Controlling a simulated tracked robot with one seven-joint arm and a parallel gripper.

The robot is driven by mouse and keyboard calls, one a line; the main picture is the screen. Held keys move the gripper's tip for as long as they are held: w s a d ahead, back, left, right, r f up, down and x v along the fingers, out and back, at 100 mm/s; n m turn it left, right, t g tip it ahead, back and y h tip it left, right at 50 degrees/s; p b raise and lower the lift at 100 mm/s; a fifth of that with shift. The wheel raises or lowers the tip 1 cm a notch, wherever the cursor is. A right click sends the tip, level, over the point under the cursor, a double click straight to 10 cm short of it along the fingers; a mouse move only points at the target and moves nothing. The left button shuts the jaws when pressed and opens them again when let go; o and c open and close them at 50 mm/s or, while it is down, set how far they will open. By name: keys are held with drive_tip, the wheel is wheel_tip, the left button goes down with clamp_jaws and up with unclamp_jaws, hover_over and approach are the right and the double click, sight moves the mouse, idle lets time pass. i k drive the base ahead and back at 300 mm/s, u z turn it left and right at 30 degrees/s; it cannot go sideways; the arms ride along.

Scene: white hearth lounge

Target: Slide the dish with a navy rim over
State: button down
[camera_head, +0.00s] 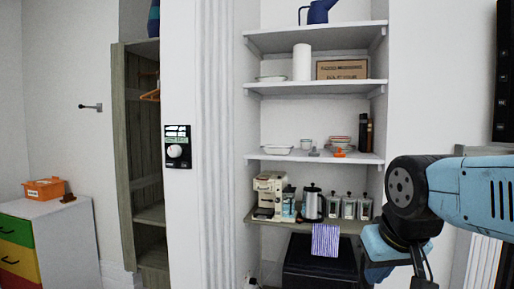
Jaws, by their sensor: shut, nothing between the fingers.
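No dish with a clearly navy rim can be made out at this size. A shallow pale dish (277,150) sits at the left of the middle shelf. Another low dish (271,78) sits at the left of the shelf above; its rim colour is too small to tell. A stack of bowls (340,142) with coloured bands stands further right on the middle shelf. My blue and black arm shows at the right, in front of the wall and the lower shelf's right end. My gripper's fingers are not in view.
The middle shelf (300,157) also holds a cup (306,143), a small orange thing (339,153) and dark bottles (366,134). Below are a coffee maker (269,194), a kettle (313,204) and canisters (348,207). An open wooden cupboard (127,150) stands left.

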sight(268, 149)
drive_tip(key=u, duration=0.2)
drive_tip(key=i, duration=1.8)
drive_tip(key=z, duration=0.6)
drive_tip(key=k, duration=0.8)
drive_tip(key=z, duration=0.15)
drive_tip(key=i, duration=0.8)
drive_tip(key=u, duration=0.1)
